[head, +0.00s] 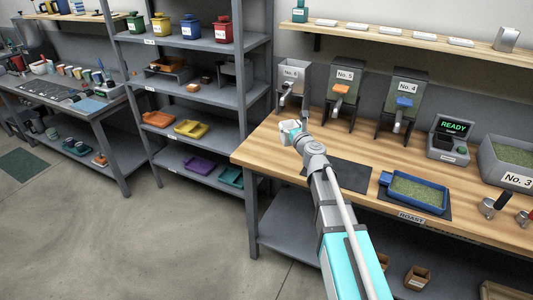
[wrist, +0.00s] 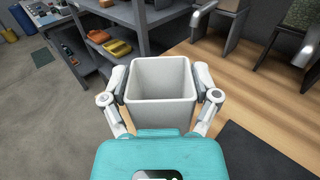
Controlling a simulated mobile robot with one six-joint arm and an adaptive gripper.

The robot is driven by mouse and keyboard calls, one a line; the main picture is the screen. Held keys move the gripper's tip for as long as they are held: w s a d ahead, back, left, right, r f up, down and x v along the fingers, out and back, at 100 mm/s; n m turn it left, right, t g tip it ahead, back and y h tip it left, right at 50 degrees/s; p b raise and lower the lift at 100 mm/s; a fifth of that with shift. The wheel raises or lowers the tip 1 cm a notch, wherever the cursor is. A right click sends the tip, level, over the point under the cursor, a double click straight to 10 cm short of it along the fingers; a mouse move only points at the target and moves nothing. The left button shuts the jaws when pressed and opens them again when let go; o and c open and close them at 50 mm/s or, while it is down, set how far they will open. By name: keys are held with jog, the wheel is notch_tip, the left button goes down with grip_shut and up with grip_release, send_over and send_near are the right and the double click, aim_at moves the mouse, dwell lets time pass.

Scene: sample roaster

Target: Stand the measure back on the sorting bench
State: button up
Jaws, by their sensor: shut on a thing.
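The measure is a pale, square, open-topped cup (wrist: 160,108). In the wrist view its mouth faces the camera and its inside looks empty. My gripper (wrist: 161,90) is shut on it, one finger on each side wall. In the head view the measure (head: 288,127) and my gripper (head: 296,135) are over the left part of the wooden bench (head: 262,150); I cannot tell the gap beneath. A grey bench (head: 118,110) at the far left, with cups, a dark mat and small items, may be the sorting bench; no label there is readable.
The roast bench carries feeders No. 5 (head: 343,88) and No. 4 (head: 402,98), a blue tray of green beans (head: 415,190), a READY unit (head: 450,135) and the No. 3 bin (head: 508,162). A grey shelf rack (head: 200,100) stands between the benches. The floor (head: 150,235) in front is clear.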

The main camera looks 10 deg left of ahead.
jog(key=shift+w+a, duration=0.1)
jog(key=w+a+f+b, duration=0.7)
jog(key=w+f+b, duration=0.2)
jog(key=w, duration=0.1)
jog(key=shift+w+a, duration=0.2)
jog(key=shift+a, duration=0.2)
dwell(0.5)
jog(key=shift+w+a+f+b, duration=0.1)
jog(key=shift+w+f+b, duration=0.1)
jog(key=shift+f+b, duration=0.85)
jog(key=shift+w+a+f+b, duration=0.1)
jog(key=shift+w+f+b, duration=0.05)
jog(key=shift+f+b, duration=0.85)
jog(key=shift+f, duration=0.15)
jog(key=o, duration=1.1)
